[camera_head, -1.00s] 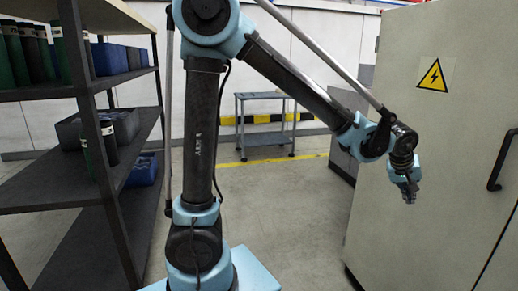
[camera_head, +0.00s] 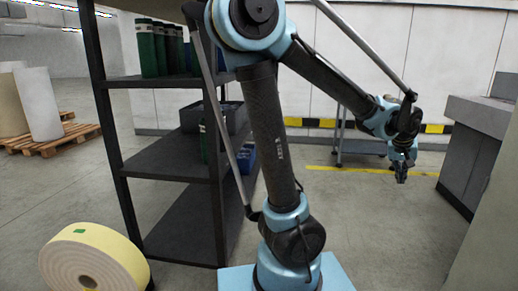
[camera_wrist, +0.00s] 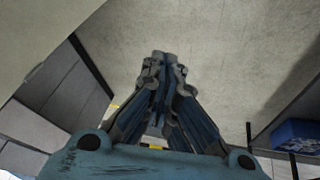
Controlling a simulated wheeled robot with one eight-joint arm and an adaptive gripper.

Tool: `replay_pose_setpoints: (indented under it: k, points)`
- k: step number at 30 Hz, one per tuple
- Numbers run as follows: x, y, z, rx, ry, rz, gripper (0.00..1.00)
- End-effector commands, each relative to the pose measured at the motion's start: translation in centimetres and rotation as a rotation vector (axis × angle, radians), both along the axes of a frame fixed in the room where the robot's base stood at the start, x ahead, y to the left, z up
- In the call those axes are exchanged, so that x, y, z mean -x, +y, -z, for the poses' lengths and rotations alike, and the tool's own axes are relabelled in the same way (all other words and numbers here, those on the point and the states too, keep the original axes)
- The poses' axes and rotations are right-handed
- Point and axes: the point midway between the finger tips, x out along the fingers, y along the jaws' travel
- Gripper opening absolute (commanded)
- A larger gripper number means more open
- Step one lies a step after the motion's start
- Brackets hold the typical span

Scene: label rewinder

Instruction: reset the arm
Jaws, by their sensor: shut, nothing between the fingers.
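My gripper (camera_head: 401,178) hangs at the end of my arm, right of centre in the head view, with its fingers pointing down. It is shut and empty, and touches nothing. In the wrist view its fingers (camera_wrist: 160,62) meet at the tips, with bare floor beyond them. My upper arm stands nearly upright and my forearm slopes down to the right.
A dark shelf rack (camera_head: 165,158) with green cylinders (camera_head: 160,48) and bins stands left of my arm. A large yellowish roll (camera_head: 95,262) lies at the lower left. A grey cabinet (camera_head: 470,150) stands at the right. Floor below my gripper is clear.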

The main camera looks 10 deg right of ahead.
Motion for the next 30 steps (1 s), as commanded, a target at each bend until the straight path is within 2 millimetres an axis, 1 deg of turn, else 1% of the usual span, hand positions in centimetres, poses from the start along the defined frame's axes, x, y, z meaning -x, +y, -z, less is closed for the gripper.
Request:
replay_pose_setpoints:
  k: [1, 6, 11, 12, 14, 15, 21, 26, 30]
  points:
    - [-1.4, 1.5, 0.1, -0.008, -0.001, -0.028, 0.0]
    - [-5.0, 6.3, 0.4, -0.037, -0.004, -0.095, 0.0]
    - [-7.6, 10.9, 0.8, -0.064, -0.003, -0.159, 0.0]
    - [-8.1, 12.1, 0.9, -0.07, -0.002, -0.175, 0.0]
    - [-8.8, 13.8, 1.1, -0.08, 0.0, -0.197, 0.0]
    - [-9.2, 15.0, 1.2, -0.088, 0.003, -0.214, 0.0]
    - [-10.6, 20.8, 2.0, -0.117, 0.013, -0.292, 0.0]
    - [-11.0, 25.2, 2.8, -0.141, 0.026, -0.353, 0.0]
    - [-10.8, 28.9, 3.6, -0.158, 0.039, -0.404, 0.0]
